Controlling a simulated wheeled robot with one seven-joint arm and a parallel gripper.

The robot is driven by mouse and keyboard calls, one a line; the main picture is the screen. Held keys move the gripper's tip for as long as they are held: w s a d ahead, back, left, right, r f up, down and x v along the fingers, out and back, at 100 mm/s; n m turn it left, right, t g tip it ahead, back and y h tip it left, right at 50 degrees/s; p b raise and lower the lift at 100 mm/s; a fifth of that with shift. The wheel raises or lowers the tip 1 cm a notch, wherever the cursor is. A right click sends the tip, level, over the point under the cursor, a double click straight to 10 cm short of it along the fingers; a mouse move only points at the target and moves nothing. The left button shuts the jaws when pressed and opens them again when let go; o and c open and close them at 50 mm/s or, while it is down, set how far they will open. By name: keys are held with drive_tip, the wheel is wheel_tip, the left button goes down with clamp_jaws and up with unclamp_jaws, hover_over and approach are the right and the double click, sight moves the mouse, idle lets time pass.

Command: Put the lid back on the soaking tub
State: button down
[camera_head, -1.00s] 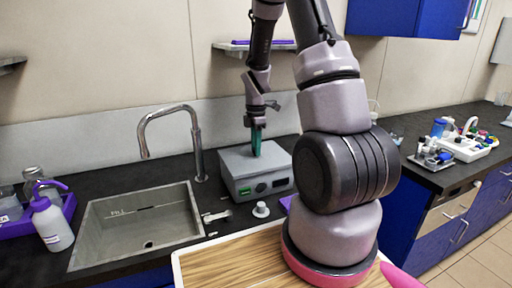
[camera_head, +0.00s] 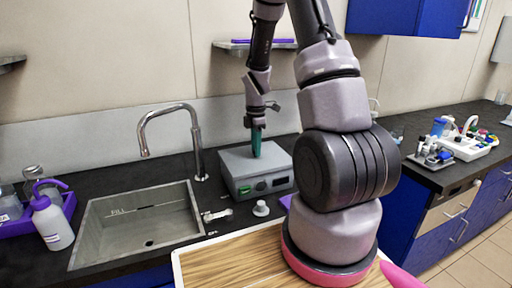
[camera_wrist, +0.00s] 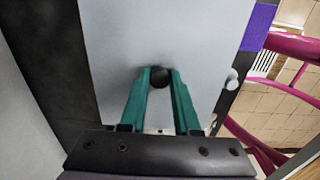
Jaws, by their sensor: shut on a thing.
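The soaking tub (camera_head: 262,186) is a grey box with a small front display and a green switch, standing on the dark counter right of the sink. Its lid (camera_wrist: 205,50) is a flat light-grey panel with a round black knob (camera_wrist: 160,77). My gripper (camera_wrist: 160,82) has green fingers shut on the knob from either side. In the head view, my gripper (camera_head: 257,148) points down at the top of the tub. The lid appears to lie over the tub's top; I cannot tell whether it is fully seated.
A steel sink (camera_head: 100,238) with a tall faucet (camera_head: 196,150) is on the left. A small white knob-like item (camera_head: 261,209) sits before the tub. A wooden-topped surface (camera_head: 225,262) is nearest me.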

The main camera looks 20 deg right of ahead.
drive_tip(key=shift+f, duration=0.1)
idle(0.7)
drive_tip(key=shift+c, duration=0.4)
unclamp_jaws()
drive_tip(key=shift+r, duration=3.5)
clamp_jaws()
drive_tip(key=shift+f, duration=0.1)
